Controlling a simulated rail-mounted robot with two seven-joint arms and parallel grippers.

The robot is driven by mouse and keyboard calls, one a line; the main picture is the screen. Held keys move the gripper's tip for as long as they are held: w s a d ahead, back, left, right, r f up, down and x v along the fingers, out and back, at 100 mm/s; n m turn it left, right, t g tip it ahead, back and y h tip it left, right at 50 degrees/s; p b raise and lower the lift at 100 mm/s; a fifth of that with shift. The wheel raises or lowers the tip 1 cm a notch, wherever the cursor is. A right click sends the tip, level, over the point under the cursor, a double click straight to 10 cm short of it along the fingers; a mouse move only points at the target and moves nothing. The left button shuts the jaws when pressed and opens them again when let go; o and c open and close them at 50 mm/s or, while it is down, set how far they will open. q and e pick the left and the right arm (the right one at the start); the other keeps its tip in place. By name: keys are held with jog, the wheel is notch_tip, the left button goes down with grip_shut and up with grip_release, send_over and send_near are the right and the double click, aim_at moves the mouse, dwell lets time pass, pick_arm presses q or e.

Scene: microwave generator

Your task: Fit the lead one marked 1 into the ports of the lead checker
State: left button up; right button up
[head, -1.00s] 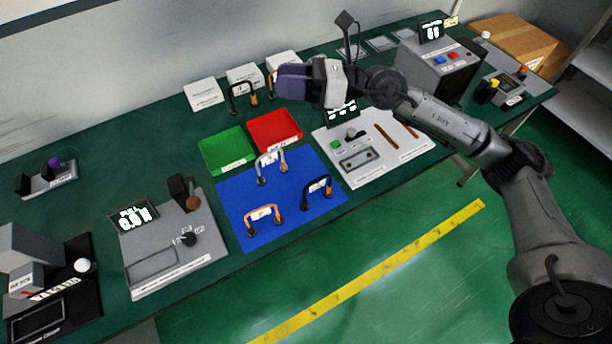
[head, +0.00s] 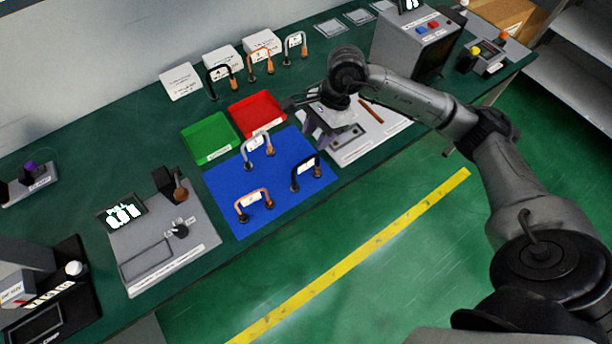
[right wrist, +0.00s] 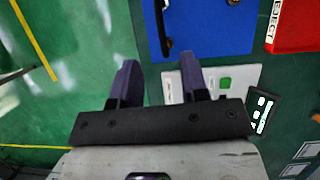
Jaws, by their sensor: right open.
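Three handle-shaped leads stand on the blue mat (head: 225,192): a grey one (head: 257,142), an orange one (head: 254,197) and a black one (head: 306,172). Their white tags are too small to read, so I cannot tell which is 1. That gripper is open and empty, pointing down over the panel's left part. In the right wrist view its fingers (right wrist: 160,78) are apart, and the black lead (right wrist: 161,28) shows beyond them. My left gripper is not in view.
Green (head: 210,138) and red (head: 258,113) trays sit behind the mat. More leads (head: 261,64) stand by white cards at the back. A grey device with a display (head: 165,240) stands left of the mat. A grey box with buttons (head: 415,42) stands at the back right.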

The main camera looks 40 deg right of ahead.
aim_at(306, 159)
jog(key=x, duration=0.5)
jog(key=shift+x, duration=3)
jog(key=shift+d, duration=0.2)
jog(key=shift+c, duration=0.4)
grip_shut()
